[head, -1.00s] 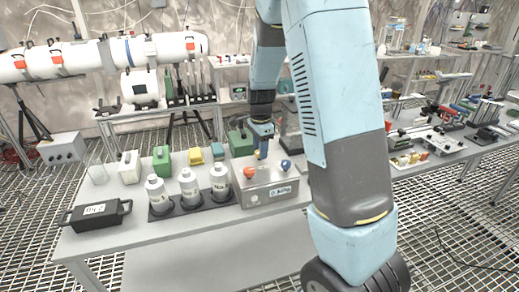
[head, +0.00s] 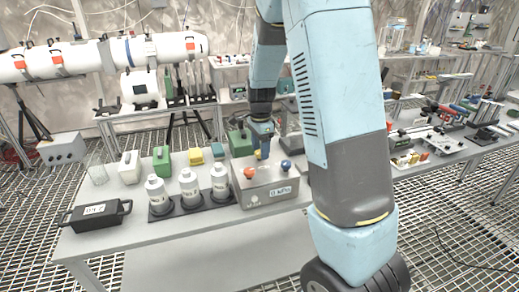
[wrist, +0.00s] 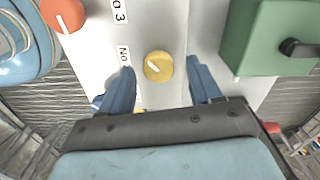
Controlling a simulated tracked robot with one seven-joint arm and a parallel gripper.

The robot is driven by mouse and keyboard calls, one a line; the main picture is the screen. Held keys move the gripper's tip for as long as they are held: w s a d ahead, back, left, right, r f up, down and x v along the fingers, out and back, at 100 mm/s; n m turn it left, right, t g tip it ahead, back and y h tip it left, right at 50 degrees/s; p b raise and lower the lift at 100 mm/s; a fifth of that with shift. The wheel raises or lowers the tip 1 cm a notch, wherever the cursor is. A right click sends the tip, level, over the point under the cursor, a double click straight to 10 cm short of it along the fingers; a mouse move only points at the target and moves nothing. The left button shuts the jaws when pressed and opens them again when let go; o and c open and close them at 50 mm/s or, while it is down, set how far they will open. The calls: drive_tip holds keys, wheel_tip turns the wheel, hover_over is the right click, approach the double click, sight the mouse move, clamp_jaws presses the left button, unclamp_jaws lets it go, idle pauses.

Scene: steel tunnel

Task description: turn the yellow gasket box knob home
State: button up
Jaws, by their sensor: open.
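The yellow knob (wrist: 158,66) is round with a pale pointer line and sits on the pale top of the metal box. In the wrist view it lies between the two blue fingers of my gripper (wrist: 160,72), with a gap on each side. The fingers are open and hold nothing. In the head view my gripper (head: 263,152) is low over the back of the metal box (head: 268,192), and the yellow knob is mostly hidden by the fingers. I cannot tell how far the fingertips are above the box top.
An orange knob (head: 249,173) and a blue knob (head: 286,165) stand on the same box. A green box (wrist: 268,38) is close to the right finger. White bottles (head: 189,183) stand left of the metal box, with a black case (head: 96,213) beyond.

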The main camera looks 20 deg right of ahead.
wheel_tip(320, 180, up, 13)
idle(0.4)
idle(4.2)
drive_tip(key=s+r+n+t, duration=0.2)
drive_tip(key=s+n, duration=0.3)
drive_tip(key=s, duration=0.4)
drive_tip(key=s+r+n+t, duration=0.1)
drive_tip(key=s+r+n, duration=0.3)
drive_tip(key=s, duration=0.5)
drive_tip(key=s+r+n+t, duration=0.2)
drive_tip(key=s+r+n, duration=0.1)
drive_tip(key=s+n, duration=0.4)
drive_tip(key=shift+s+a+r+t, duration=0.2)
drive_tip(key=shift+s+r+t, duration=0.1)
drive_tip(key=shift+s, duration=1.25)
